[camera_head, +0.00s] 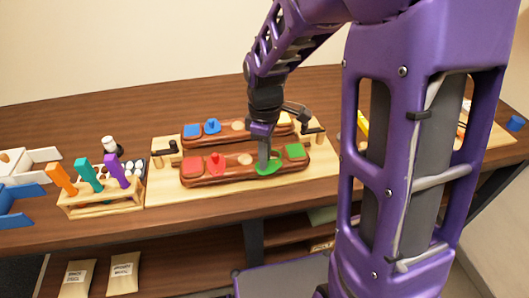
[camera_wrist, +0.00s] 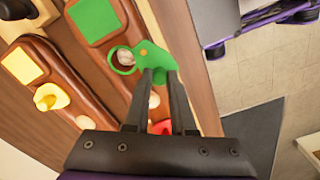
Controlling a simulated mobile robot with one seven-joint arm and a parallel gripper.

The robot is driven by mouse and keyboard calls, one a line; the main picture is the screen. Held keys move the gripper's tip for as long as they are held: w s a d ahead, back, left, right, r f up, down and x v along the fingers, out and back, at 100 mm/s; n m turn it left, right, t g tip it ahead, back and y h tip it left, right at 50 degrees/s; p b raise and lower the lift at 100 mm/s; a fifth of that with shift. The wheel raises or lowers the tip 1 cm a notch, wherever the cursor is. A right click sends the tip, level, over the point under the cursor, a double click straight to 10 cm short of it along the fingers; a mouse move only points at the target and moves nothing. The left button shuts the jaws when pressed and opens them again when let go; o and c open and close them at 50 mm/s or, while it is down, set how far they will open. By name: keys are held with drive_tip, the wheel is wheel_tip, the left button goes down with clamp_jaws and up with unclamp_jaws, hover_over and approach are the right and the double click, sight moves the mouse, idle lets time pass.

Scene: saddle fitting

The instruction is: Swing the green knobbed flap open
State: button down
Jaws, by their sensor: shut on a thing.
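The green flap (camera_head: 268,169) lies on the front brown wooden bar (camera_head: 225,178), beside a green square (camera_head: 295,151). In the wrist view the flap (camera_wrist: 149,56) is turned partly aside from a green-rimmed round well (camera_wrist: 122,60), and something pale shows inside the well. My gripper (camera_head: 264,157) reaches down from above onto the flap. In the wrist view my gripper's fingertips (camera_wrist: 158,77) are shut at the flap's outer part. The knob itself is hidden between the fingers.
A red knobbed flap (camera_head: 216,163) sits on the same bar. The back bar carries a blue knob (camera_head: 212,126) and a yellow flap (camera_wrist: 50,97). A rack with coloured handles (camera_head: 100,200) stands at the left. Small black fittings (camera_head: 312,130) stand at the board's ends.

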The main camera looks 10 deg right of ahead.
idle(0.4)
drive_tip(key=c, duration=0.8)
unclamp_jaws()
drive_tip(key=shift+o, duration=0.2)
wheel_tip(320, 180, up, 17)
drive_tip(key=p, duration=0.2)
drive_tip(key=shift+r, duration=0.2)
